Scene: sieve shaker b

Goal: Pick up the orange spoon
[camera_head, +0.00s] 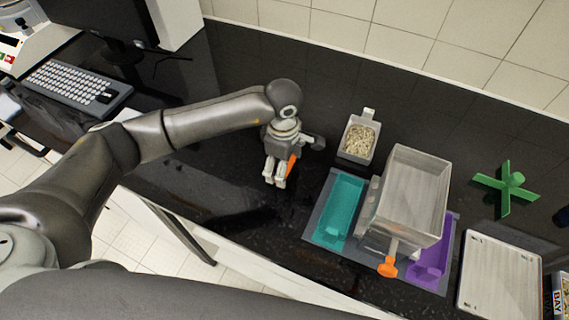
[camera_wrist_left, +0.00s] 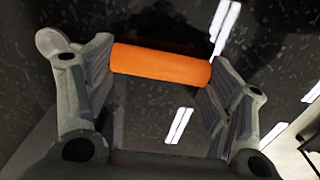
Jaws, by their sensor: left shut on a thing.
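My left gripper (camera_head: 275,179) points down over the dark counter, left of the sieve shaker. An orange piece, the spoon (camera_head: 292,163), shows at the right side of its fingers. In the left wrist view the spoon's orange cylindrical handle (camera_wrist_left: 160,65) spans the gap between both fingers of the left gripper (camera_wrist_left: 165,72), and they are shut on it. The spoon's bowl cannot be made out. Whether the spoon touches the counter is unclear. My right gripper is not in view.
The sieve shaker (camera_head: 412,195) has a teal tray (camera_head: 340,208), a purple tray (camera_head: 432,262) and an orange knob (camera_head: 387,266). A container of pale pieces (camera_head: 359,139) stands behind it. A green cross-shaped object (camera_head: 507,187) and a white tray (camera_head: 500,280) are right. The counter left of my gripper is clear.

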